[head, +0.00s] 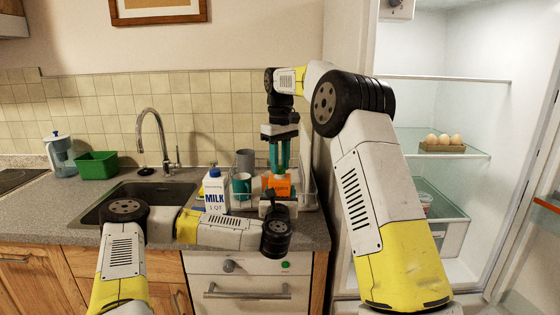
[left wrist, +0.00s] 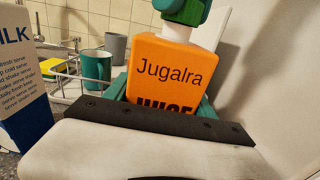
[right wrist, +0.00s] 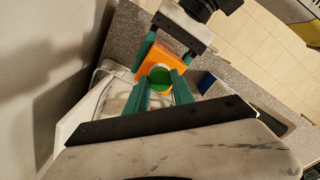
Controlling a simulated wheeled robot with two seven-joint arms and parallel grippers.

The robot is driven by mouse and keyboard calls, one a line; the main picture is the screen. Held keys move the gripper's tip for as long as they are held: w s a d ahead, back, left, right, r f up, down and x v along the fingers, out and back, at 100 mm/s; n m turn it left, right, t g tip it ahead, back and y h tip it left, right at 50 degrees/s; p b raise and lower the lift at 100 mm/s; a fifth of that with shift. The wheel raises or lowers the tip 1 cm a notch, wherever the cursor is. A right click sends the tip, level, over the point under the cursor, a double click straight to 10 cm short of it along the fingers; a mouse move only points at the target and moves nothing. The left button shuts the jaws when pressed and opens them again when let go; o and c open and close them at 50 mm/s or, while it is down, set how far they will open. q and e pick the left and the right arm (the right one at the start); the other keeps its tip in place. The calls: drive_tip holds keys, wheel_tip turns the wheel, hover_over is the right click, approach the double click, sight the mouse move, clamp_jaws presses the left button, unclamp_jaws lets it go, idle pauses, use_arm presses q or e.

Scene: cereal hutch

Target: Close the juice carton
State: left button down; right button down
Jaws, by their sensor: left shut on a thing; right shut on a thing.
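The orange juice carton (head: 283,184) stands upright at the right end of the counter; its label faces the left wrist view (left wrist: 168,68). My left gripper (left wrist: 162,98) is shut on the carton's body from the front, a teal finger on each side. A green cap (right wrist: 160,77) sits at the top of the carton, above a white neck (left wrist: 178,34). My right gripper (head: 279,165) comes down from above and is shut on the cap, its teal fingers on either side of it. How tightly the cap sits on the neck cannot be told.
A milk carton (head: 215,193) stands left of the juice. A teal mug (head: 242,186) and a grey cup (head: 245,160) stand behind in a wire rack. The sink (head: 135,195) is further left. An open fridge (head: 440,110) is at the right.

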drive_tip(key=shift+f, duration=0.5)
idle(0.6)
